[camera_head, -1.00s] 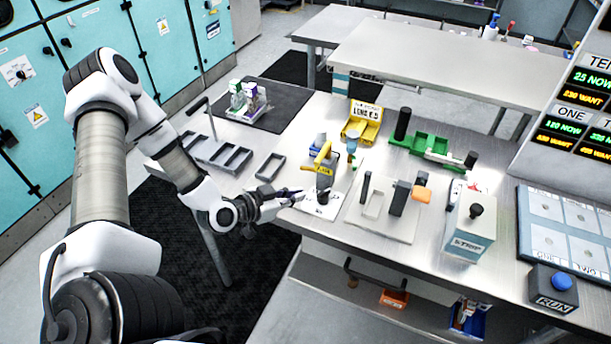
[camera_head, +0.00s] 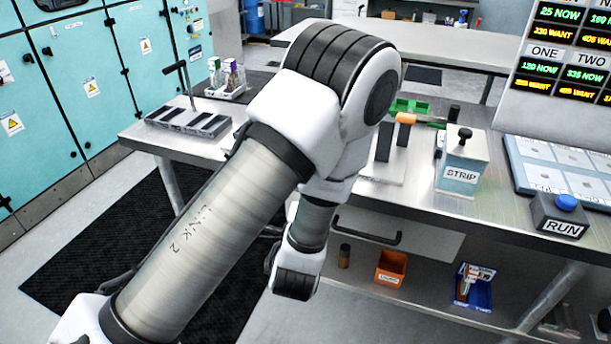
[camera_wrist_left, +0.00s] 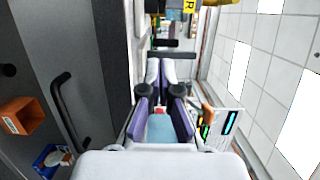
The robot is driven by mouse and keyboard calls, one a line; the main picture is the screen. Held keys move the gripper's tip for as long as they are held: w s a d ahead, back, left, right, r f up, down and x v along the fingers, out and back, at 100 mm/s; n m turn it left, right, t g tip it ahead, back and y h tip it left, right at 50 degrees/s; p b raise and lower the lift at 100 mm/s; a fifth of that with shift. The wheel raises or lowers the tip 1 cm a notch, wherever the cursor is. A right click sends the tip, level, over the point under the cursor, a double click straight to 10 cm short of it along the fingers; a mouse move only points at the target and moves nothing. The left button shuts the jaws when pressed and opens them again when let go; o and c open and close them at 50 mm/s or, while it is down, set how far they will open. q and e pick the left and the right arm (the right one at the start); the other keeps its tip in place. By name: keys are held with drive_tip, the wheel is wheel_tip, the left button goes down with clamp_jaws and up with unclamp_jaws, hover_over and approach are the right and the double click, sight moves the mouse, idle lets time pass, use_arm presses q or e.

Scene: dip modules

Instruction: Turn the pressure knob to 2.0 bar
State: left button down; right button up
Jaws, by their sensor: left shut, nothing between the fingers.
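I cannot make out the pressure knob in either current view. My left arm (camera_head: 225,195) crosses the middle of the head view and covers part of the bench (camera_head: 500,212). The head view does not show the left fingers. In the left wrist view my left gripper (camera_wrist_left: 161,72) has its purple and pale fingers close together, shut with nothing held. The camera is turned sideways there, and a yellow piece (camera_wrist_left: 190,5) with lettering shows at the top edge beyond the fingers. My right gripper is in neither view.
A STRIP box (camera_head: 462,165) with a black knob top and a blue RUN button (camera_head: 566,202) stand on the bench's right. The readout panel (camera_head: 570,70) hangs above. A dark tray (camera_head: 190,121) stands left. An orange bin (camera_head: 391,268) and blue bin (camera_head: 473,287) are on the lower shelf.

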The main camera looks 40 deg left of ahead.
use_arm(q)
drive_tip(key=x, duration=0.3)
drive_tip(key=p+x, duration=0.1)
drive_tip(key=x, duration=0.2)
drive_tip(key=p+x, duration=0.1)
drive_tip(key=x, duration=0.2)
drive_tip(key=shift+w+a+r, duration=0.2)
drive_tip(key=shift+a+r, duration=0.05)
drive_tip(key=shift+a, duration=0.15)
drive_tip(key=a, duration=0.2)
drive_tip(key=w+a+p, duration=0.1)
drive_tip(key=shift+w+a, duration=0.1)
drive_tip(key=shift+a, duration=0.3)
drive_tip(key=shift+w+f, duration=0.1)
drive_tip(key=shift+a+r+p, duration=0.2)
drive_tip(key=shift+a+p, duration=0.15)
drive_tip(key=shift+p, duration=0.05)
drive_tip(key=shift+a+r+p, duration=0.15)
drive_tip(key=shift+a+p, duration=0.1)
drive_tip(key=shift+p, duration=0.15)
drive_tip(key=shift+d, duration=0.1)
